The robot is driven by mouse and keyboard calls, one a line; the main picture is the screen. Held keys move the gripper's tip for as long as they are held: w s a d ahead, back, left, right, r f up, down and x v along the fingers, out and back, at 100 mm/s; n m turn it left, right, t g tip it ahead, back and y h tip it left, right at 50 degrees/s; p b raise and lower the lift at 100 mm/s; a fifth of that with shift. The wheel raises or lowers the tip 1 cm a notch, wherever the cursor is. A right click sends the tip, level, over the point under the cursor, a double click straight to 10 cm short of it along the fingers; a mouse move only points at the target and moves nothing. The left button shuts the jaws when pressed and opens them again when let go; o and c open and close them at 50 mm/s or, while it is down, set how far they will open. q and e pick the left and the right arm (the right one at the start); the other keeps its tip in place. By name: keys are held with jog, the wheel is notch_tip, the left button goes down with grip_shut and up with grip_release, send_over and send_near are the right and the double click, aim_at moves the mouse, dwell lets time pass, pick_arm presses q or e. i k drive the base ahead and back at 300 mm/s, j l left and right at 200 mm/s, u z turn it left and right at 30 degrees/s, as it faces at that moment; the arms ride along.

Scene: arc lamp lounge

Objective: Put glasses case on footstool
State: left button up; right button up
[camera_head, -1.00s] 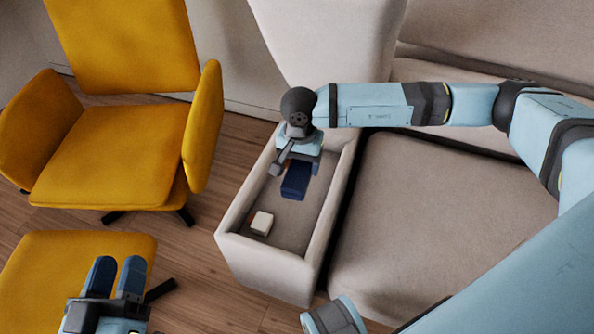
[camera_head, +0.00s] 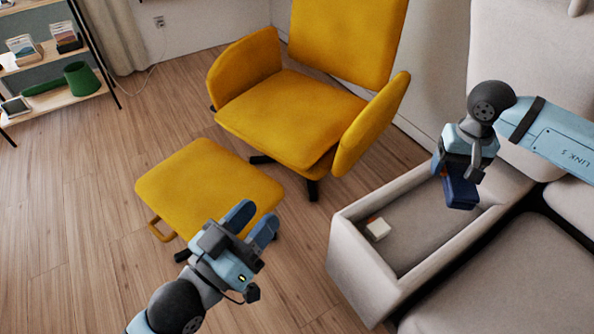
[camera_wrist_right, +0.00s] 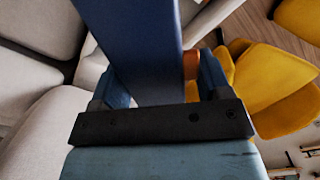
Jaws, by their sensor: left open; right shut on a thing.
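The dark blue glasses case (camera_head: 460,191) is held in my right gripper (camera_head: 456,172), above the far end of the sofa's open storage box. In the right wrist view the case (camera_wrist_right: 145,50) fills the space between the fingers of the right gripper (camera_wrist_right: 158,88). The yellow footstool (camera_head: 200,185) stands on the floor left of the box, with a bare top. My left gripper (camera_head: 252,222) is open and empty, in front of the footstool's right corner in the head view and hiding part of it.
The storage box (camera_head: 345,255) holds a small white block (camera_head: 377,229). A yellow armchair (camera_head: 290,115) stands behind the footstool. A shelf with a green object (camera_head: 82,79) is at the far left. Wooden floor (camera_head: 80,230) is clear left of the footstool.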

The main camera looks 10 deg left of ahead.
aim_at(198, 196)
jog(key=k+u, duration=0.2)
jog(key=u, duration=0.15)
jog(key=k+j+u, duration=0.1)
jog(key=u, duration=0.2)
jog(key=i+j+u, duration=0.25)
jog(key=u, duration=0.15)
jog(key=i+j+u, duration=0.15)
jog(key=i+u, duration=0.15)
jog(key=u, duration=0.15)
jog(key=i, duration=0.45)
